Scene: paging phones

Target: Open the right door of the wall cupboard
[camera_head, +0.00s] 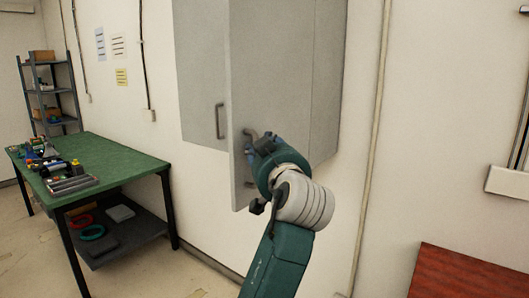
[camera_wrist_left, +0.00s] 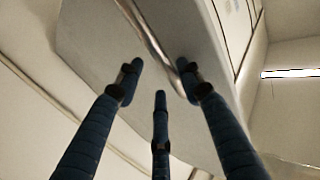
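The grey wall cupboard (camera_head: 330,75) hangs in the upper middle of the head view. Its right door (camera_head: 270,70) stands ajar, swung out, its free edge overlapping the left door (camera_head: 200,60). The right door's handle (camera_head: 249,133) is partly hidden by my left gripper (camera_head: 263,144), whose blue fingers are at it. In the left wrist view, the three fingers of my left gripper (camera_wrist_left: 159,80) are spread apart. The metal handle (camera_wrist_left: 148,32) runs down close to the right-hand fingertip; whether they touch is unclear. My right gripper is not in view.
A green-topped table (camera_head: 125,157) with tools and small items stands at the left, with a lower shelf. A shelf rack (camera_head: 48,95) is behind it. A reddish-brown surface (camera_head: 465,275) is at the lower right. The wall right of the cupboard carries a vertical pipe (camera_head: 372,150).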

